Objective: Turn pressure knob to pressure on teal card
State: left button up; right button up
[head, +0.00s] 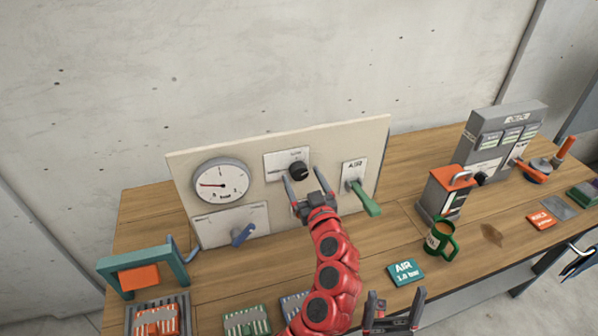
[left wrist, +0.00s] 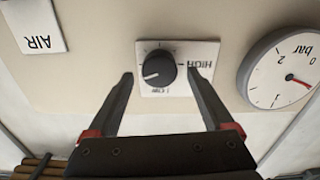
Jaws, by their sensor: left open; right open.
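The black pressure knob (head: 298,170) sits on a white plate on the upright panel. In the left wrist view the knob (left wrist: 158,70) appears upside down, between HIGH and LOW marks, its white line pointing left. My left gripper (head: 308,190) is open just in front of it; the fingertips lie on either side of the knob in the wrist view (left wrist: 160,85), and contact is not visible. The gauge (head: 221,182) has its needle pointing left. The teal card (head: 405,272) lies on the table, reading AIR and a bar value too small to read surely. My right gripper (head: 393,308) is open and empty.
A green AIR lever (head: 364,196) sticks out right of the knob, and a blue lever (head: 242,234) below the gauge. A green mug (head: 440,239) and a red-topped grey box (head: 444,193) stand to the right. A teal frame (head: 143,267) stands front left.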

pick_arm(q)
jog(key=shift+s, duration=0.1)
grip_shut()
dwell(0.3)
jog(key=m+b, duration=0.2)
jog(key=m, duration=0.1)
jog(key=shift+d+f, duration=0.1)
jog(key=shift+d, duration=0.05)
jog(key=m+b, duration=0.1)
jog(key=m, duration=0.7)
jog(key=shift+d, duration=0.1)
jog(key=shift+m+p, duration=0.45)
jog(key=shift+m, duration=1.75)
